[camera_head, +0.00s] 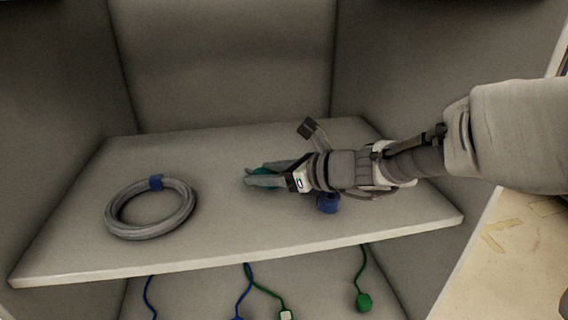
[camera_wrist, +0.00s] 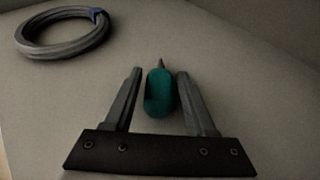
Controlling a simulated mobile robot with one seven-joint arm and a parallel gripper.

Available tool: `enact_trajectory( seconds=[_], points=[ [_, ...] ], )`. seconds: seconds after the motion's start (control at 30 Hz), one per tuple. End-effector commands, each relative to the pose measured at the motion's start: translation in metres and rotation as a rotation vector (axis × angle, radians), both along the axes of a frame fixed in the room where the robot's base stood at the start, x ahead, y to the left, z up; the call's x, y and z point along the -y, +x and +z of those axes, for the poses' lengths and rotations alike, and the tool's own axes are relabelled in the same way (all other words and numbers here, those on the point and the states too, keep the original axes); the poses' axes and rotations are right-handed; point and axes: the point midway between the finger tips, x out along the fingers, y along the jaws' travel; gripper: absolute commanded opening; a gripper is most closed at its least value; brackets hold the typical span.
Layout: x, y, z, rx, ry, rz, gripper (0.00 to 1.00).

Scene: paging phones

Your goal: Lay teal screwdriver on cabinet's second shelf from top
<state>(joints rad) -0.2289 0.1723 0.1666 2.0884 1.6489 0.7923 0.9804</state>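The teal screwdriver (camera_wrist: 159,94) is between the two fingers of my gripper in the wrist view, with a small gap visible on each side of its handle. Its dark tip points away from the gripper. In the head view the teal handle (camera_head: 262,172) shows partly between the fingers, low over the shelf. My gripper (camera_head: 248,177) is open around the handle; it also shows in the wrist view (camera_wrist: 159,75). The cabinet shelf (camera_head: 215,247) is a pale board below the gripper. I cannot tell for certain whether the screwdriver rests on it.
A grey cable coil (camera_head: 122,230) with a blue tie lies on the shelf's left side. A blue object (camera_head: 328,203) sits below my wrist, partly hidden. Blue and green cables (camera_head: 364,300) hang beneath the shelf. The shelf between coil and gripper is clear.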

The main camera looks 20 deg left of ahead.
Motion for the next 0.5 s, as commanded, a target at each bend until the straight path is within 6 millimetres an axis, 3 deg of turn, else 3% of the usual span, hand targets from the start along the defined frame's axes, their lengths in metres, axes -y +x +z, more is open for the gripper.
enact_trajectory(
  seconds=[0.07, 0.5],
  points=[
    [0.0000, 0.0000, 0.0003, 0.000, 0.000, 0.000, 0.72],
    [0.0062, -0.0009, 0.0061, 0.002, -0.001, -0.002, 0.72]
  ],
)
